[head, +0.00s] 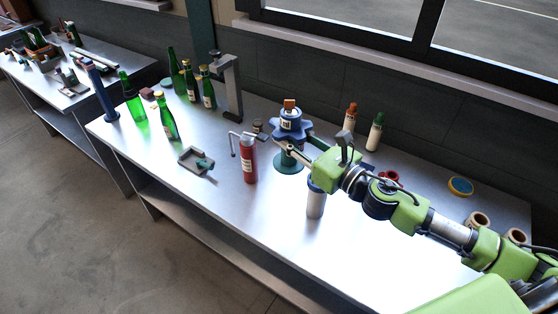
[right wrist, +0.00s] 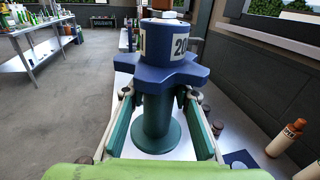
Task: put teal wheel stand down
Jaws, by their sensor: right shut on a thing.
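The teal wheel stand (head: 287,162) has a round teal base and column, with a blue star-shaped wheel (head: 291,126) on top. It is upright at the middle of the table. In the right wrist view the teal column (right wrist: 157,115) stands between my fingers, below the blue wheel (right wrist: 168,65) with its white number label. My right gripper (head: 294,143) is shut on the stand, a finger on each side; it also shows in the right wrist view (right wrist: 157,100). I cannot tell whether the base touches the table. My left gripper is not in view.
A red cylinder (head: 248,160) and a grey tray (head: 196,160) are left of the stand. A white blue-topped cylinder (head: 315,203) is in front. Green bottles (head: 167,122) and a grey clamp-like post (head: 232,90) stand farther left.

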